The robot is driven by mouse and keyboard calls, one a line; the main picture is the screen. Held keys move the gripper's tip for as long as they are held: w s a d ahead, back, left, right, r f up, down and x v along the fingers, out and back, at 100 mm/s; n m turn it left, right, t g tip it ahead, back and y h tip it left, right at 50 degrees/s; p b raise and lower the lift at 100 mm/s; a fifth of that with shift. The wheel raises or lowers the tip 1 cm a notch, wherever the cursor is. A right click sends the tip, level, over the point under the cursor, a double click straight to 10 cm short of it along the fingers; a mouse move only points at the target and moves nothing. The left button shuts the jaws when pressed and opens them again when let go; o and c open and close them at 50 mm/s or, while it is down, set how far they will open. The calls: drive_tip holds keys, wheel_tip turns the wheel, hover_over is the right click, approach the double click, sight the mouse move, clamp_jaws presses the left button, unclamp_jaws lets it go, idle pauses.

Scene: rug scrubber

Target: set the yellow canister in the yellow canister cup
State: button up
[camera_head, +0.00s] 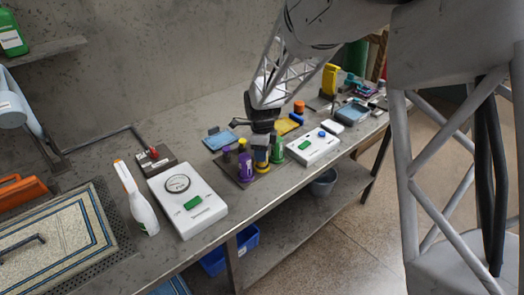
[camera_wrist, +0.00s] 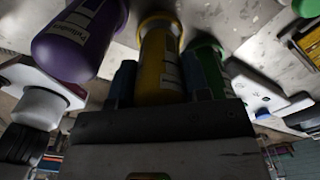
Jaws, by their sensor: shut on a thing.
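The yellow canister (camera_wrist: 160,62) stands between the two blue fingers of my gripper (camera_wrist: 160,88) in the wrist view, and the gripper is shut on it. In the head view my gripper (camera_head: 261,152) points down over the dark rack, hiding most of the canister. A yellow ring, seemingly the yellow canister cup (camera_head: 262,169), shows just below it. Whether the canister's base is inside the cup or above it I cannot tell. A purple canister (camera_head: 245,166) is just left of my gripper and a green canister (camera_head: 277,149) just right; the purple one looms close in the wrist view (camera_wrist: 80,40).
A white box with a dial (camera_head: 187,200) and a white-and-orange bottle (camera_head: 137,197) stand to the left. A white box with a green button (camera_head: 312,147) lies to the right. A blue tray (camera_head: 219,140) and an orange cylinder (camera_head: 299,106) are behind. The bench front edge is close.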

drive_tip(key=shift+f, duration=0.55)
idle(0.4)
drive_tip(key=o, duration=0.9)
drive_tip(key=shift+o, duration=0.2)
drive_tip(key=shift+r, duration=0.1)
drive_tip(key=shift+r, duration=3.85)
